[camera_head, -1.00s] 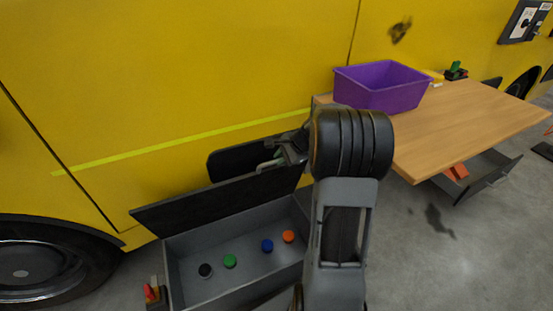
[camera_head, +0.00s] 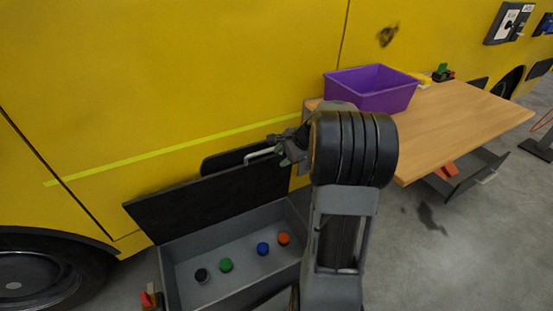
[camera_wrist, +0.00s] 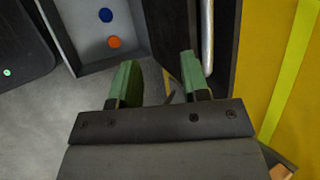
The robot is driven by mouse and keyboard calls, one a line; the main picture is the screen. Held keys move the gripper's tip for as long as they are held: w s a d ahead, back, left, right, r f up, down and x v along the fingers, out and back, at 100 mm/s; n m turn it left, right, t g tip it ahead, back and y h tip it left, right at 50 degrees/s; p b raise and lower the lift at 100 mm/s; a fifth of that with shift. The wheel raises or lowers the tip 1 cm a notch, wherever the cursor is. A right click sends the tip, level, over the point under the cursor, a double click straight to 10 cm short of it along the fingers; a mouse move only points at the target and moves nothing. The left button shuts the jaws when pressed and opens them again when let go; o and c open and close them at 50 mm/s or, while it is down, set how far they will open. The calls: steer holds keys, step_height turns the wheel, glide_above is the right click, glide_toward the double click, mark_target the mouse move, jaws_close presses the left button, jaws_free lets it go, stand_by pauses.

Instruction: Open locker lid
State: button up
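The grey locker (camera_head: 238,275) stands on the floor beside the yellow vehicle, and its inside shows in the head view. Its dark lid (camera_head: 205,203) is raised and leans up along the far side. A pale bar handle (camera_head: 260,153) shows at the lid's upper edge. My gripper (camera_head: 284,157) is at the handle's right end. In the wrist view my gripper (camera_wrist: 158,70) has its two green fingers apart with nothing gripped between them. The handle (camera_wrist: 207,40) runs beside the right finger there; whether they touch is unclear.
Black, green, blue (camera_head: 263,249) and orange (camera_head: 284,239) round items sit in the locker. A wooden table (camera_head: 455,120) with a purple bin (camera_head: 370,92) stands to the right. An open drawer (camera_head: 470,178) is under it. The yellow vehicle (camera_head: 180,80) closes off the back.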

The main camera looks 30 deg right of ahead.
steer(key=p+v, duration=0.1)
steer(key=v, duration=0.7)
steer(key=shift+s+r+p, duration=0.2)
steer(key=shift+r+p, duration=0.05)
steer(key=shift+p, duration=0.15)
steer(key=shift+d, duration=0.1)
steer(key=s+a+r+n+g+h+p, duration=0.2)
steer(key=s+a+n+g+p, duration=0.1)
steer(key=s+a+n+p, duration=0.35)
steer(key=s+a+r+n+h+p, duration=0.1)
steer(key=s+a+r+n+p, duration=0.2)
steer(key=a+r+n+p, duration=0.2)
steer(key=s+a+r+n+t+h+p, duration=0.1)
steer(key=s+a+r+n+p, duration=0.3)
steer(key=a+r+p, duration=0.6)
step_height(320, 180, up, 3)
steer(key=shift+a+r+n, duration=0.2)
steer(key=shift+a+n, duration=0.05)
steer(key=shift+n, duration=1)
